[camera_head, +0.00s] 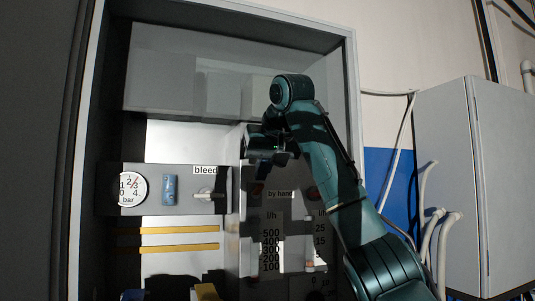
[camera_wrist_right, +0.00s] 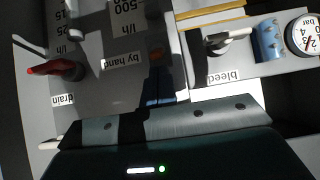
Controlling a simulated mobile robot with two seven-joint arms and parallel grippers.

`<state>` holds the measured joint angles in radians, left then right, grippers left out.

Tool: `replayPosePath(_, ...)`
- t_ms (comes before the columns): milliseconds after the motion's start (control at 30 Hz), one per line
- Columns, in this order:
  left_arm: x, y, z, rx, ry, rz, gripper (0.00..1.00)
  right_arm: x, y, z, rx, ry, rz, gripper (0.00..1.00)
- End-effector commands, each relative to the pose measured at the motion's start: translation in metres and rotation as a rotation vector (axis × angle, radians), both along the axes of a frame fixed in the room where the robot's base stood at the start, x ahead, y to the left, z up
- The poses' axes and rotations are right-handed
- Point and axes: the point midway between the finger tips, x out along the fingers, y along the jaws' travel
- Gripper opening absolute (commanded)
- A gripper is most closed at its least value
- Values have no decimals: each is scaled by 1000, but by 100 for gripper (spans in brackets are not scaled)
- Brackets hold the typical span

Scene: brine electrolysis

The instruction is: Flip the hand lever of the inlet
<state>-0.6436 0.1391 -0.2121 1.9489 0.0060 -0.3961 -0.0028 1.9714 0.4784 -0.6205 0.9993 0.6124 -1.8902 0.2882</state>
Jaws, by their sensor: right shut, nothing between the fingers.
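No label reading "inlet" can be made out, so I cannot tell which lever is the inlet's. A grey panel (camera_head: 250,205) carries a "by hand" label and a dark red part (camera_head: 258,188); the part also shows in the wrist view (camera_wrist_right: 155,53). A red lever (camera_wrist_right: 52,68) sits by the "drain" label in the wrist view. A pale lever (camera_head: 208,194) sits under the "bleed" label, also in the wrist view (camera_wrist_right: 230,37). My right gripper (camera_head: 264,152) is shut and empty near the panel's top; contact cannot be told. My left gripper is out of view.
A round gauge (camera_head: 130,188) and a blue part (camera_head: 170,189) sit left of the bleed lever. Yellow bars (camera_head: 180,230) run below. The cabinet frame (camera_head: 352,110) stands close to my right arm. A grey box (camera_head: 450,180) with pipes is at the right.

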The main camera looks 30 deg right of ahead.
Motion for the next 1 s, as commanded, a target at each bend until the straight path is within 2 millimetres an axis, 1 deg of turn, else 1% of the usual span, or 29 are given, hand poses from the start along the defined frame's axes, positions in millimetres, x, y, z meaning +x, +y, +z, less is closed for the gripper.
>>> replayPosePath(133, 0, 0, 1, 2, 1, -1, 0, 4, -1, -3, 0, -1, 0, 0)
replayPosePath(400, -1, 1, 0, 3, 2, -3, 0, 4, -1, -4, 0, -1, 0, 0)
replayPosePath(533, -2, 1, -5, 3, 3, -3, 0, 4, -1, -6, -3, -14, 0, 0)
replayPosePath(700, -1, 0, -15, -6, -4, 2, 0, 2, -1, -10, -19, -79, 0, 0)
replayPosePath(800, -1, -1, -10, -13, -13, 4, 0, 1, -1, -9, -24, -101, 0, 0)
replayPosePath(1000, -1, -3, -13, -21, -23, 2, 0, 0, -1, -10, -36, -149, -1, 0)
